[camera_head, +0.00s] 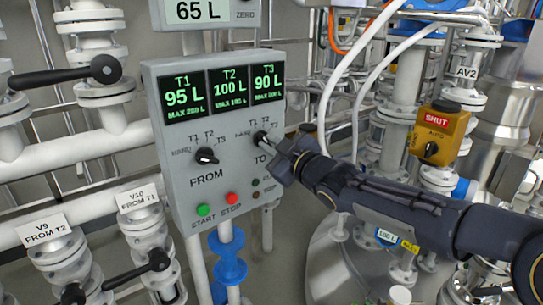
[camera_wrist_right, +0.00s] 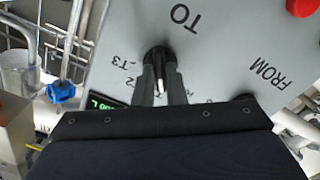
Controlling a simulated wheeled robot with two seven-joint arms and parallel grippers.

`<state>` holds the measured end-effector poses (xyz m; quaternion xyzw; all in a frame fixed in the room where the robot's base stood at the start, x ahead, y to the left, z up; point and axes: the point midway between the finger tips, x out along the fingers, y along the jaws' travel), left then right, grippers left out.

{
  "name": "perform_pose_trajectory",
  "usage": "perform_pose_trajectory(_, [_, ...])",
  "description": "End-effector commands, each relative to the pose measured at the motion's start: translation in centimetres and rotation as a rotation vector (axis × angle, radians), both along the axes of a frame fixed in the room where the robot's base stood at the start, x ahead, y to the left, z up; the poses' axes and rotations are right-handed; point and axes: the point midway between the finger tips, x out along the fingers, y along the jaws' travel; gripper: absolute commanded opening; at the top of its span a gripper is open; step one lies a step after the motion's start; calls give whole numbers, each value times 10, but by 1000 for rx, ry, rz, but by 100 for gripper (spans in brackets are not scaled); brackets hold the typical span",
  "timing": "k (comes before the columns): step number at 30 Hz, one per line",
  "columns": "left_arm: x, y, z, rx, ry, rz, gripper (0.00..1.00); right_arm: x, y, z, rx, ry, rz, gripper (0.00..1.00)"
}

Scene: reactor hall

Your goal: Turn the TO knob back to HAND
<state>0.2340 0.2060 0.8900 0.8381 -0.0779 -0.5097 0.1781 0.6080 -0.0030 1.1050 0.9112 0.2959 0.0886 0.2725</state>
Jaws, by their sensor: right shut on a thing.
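The grey control panel (camera_head: 222,185) carries a black TO knob (camera_head: 260,136), with HAND, T1, T2 and T3 marked around it. My right gripper (camera_head: 271,143) reaches in from the right and is shut on the TO knob. In the right wrist view the knob (camera_wrist_right: 155,56) sits between the two fingers of my right gripper (camera_wrist_right: 163,72). A white pointer mark shows between the fingers and points down in that view. The fingers hide part of the scale, so I cannot tell exactly which mark it points at. My left gripper is out of view.
A black FROM knob (camera_head: 207,156) is left of the TO knob. A green START button (camera_head: 203,210) and a red STOP button (camera_head: 232,198) sit below. Displays read T1 95 L, T2 100 L, T3 90 L. Pipes and a yellow SHUT box (camera_head: 438,133) stand around.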

Motion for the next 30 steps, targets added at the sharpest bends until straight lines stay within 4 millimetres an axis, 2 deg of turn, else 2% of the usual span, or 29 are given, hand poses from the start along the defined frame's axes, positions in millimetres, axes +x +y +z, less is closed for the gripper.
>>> perform_pose_trajectory(3, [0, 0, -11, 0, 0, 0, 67, 0, 0, -3, -85, -63, -1, 0])
perform_pose_trajectory(15, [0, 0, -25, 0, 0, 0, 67, 0, 0, -1, -310, -226, 0, 0])
perform_pose_trajectory(30, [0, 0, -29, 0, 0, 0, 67, 0, 0, 0, -392, -284, 0, 0])
